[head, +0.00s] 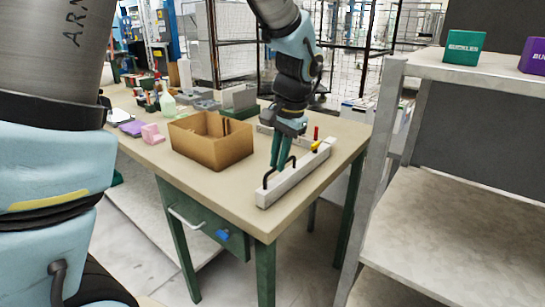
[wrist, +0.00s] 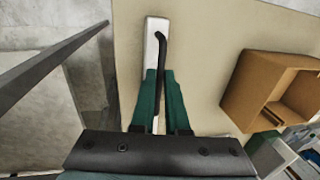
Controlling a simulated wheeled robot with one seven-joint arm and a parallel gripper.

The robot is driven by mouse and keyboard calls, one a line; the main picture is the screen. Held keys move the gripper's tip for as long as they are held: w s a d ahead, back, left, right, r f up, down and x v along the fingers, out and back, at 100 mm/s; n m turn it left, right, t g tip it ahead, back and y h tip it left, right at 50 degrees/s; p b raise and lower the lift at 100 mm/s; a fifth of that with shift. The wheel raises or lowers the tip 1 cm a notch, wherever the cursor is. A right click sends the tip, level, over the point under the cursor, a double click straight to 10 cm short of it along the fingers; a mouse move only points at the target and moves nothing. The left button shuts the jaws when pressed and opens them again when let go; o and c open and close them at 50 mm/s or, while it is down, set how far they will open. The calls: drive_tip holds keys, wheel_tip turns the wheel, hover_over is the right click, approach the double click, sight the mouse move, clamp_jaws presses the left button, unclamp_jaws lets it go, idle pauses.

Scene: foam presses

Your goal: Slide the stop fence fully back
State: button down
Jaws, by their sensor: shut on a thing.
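The stop fence, a long pale bar (head: 308,168), lies along the right part of the table; its near end also shows in the wrist view (wrist: 153,40). A black bow handle (head: 266,177) stands on its near end, and it shows in the wrist view (wrist: 162,50) running down between my fingers. My gripper (head: 279,162) points down over the bar with its green fingers shut on the handle. In the wrist view my gripper (wrist: 159,95) has one finger on each side of the handle. The exact contact is partly hidden by the fingers.
A yellow piece (head: 316,146) and a red upright piece (head: 316,132) sit at the fence's far end. An open cardboard box (head: 210,152) stands left of my gripper. A pink block (head: 152,134) is farther left. A metal shelf (head: 470,68) stands right of the table.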

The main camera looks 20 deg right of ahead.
drive_tip(key=c, duration=0.9)
unclamp_jaws()
drive_tip(key=shift+s+d, duration=0.15)
drive_tip(key=shift+s, duration=0.05)
drive_tip(key=shift+r, duration=0.1)
drive_tip(key=r, duration=0.3)
drive_tip(key=s+r+b, duration=0.1)
drive_tip(key=r, duration=0.3)
drive_tip(key=s+d+r, duration=0.1)
drive_tip(key=r, duration=0.2)
drive_tip(key=shift+r, duration=0.25)
drive_tip(key=shift+w, duration=0.1)
drive_tip(key=w+a+f+n, duration=0.3)
drive_tip(key=a+f, duration=0.2)
drive_tip(key=a, duration=0.4)
drive_tip(key=w+a+f+n, duration=0.3)
drive_tip(key=a+f, duration=0.1)
drive_tip(key=a, duration=0.5)
drive_tip(key=s+a+f+n, duration=0.1)
drive_tip(key=a+f, duration=0.1)
drive_tip(key=a, duration=0.2)
drive_tip(key=s+a+f+n, duration=0.1)
drive_tip(key=a+f+n, duration=0.1)
drive_tip(key=a, duration=0.3)
drive_tip(key=s+a+f+n+h, duration=0.1)
drive_tip(key=s+a+f+n, duration=0.1)
drive_tip(key=a, duration=0.3)
drive_tip(key=shift+a+f, duration=0.1)
drive_tip(key=shift+a, duration=0.05)
